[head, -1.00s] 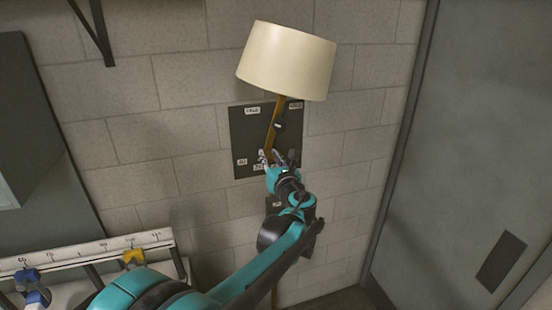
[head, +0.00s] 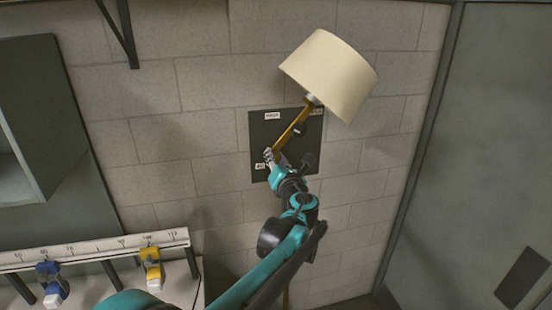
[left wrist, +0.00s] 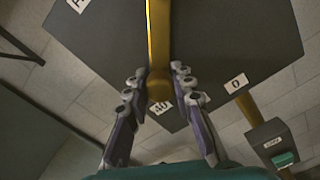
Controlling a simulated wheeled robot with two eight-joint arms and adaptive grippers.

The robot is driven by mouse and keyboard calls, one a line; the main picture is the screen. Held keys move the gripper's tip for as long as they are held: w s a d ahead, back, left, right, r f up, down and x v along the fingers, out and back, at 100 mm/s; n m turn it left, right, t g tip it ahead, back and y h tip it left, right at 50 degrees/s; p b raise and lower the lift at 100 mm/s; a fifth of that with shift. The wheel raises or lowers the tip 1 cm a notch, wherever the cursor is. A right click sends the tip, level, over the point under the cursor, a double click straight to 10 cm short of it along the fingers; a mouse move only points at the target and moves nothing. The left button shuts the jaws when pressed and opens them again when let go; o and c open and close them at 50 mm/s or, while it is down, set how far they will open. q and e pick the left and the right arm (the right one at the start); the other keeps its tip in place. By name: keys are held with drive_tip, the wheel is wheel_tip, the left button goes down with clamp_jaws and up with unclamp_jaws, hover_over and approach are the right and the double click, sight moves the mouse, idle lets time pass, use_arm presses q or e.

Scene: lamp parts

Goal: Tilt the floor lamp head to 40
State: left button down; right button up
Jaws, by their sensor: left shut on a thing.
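The floor lamp's cream shade (head: 328,75) leans to the right at the top of a brass arm (head: 290,130) in the head view. The arm runs in front of a dark plate (head: 265,130) with small white labels. My left gripper (head: 269,157) is at the arm's lower end. In the left wrist view its two fingers (left wrist: 157,82) close on the brass arm (left wrist: 158,40). A label reading 40 (left wrist: 160,107) shows right by the arm's end, and a label reading 0 (left wrist: 236,82) lies to the right. My right gripper is out of view.
A white rail with a number scale (head: 100,248) and blue (head: 50,280) and yellow (head: 150,262) sliders stands at lower left. A dark cabinet (head: 55,110) is at the left. A grey door (head: 480,150) is at the right. A green-topped box (left wrist: 275,145) shows in the left wrist view.

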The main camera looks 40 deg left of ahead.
use_arm(q)
drive_tip(key=shift+r, duration=0.1)
drive_tip(key=c, duration=1.3)
unclamp_jaws()
drive_tip(key=shift+s+d, duration=0.15)
drive_tip(key=shift+d, duration=0.15)
drive_tip(key=v, duration=1.1)
drive_tip(key=shift+s, duration=0.2)
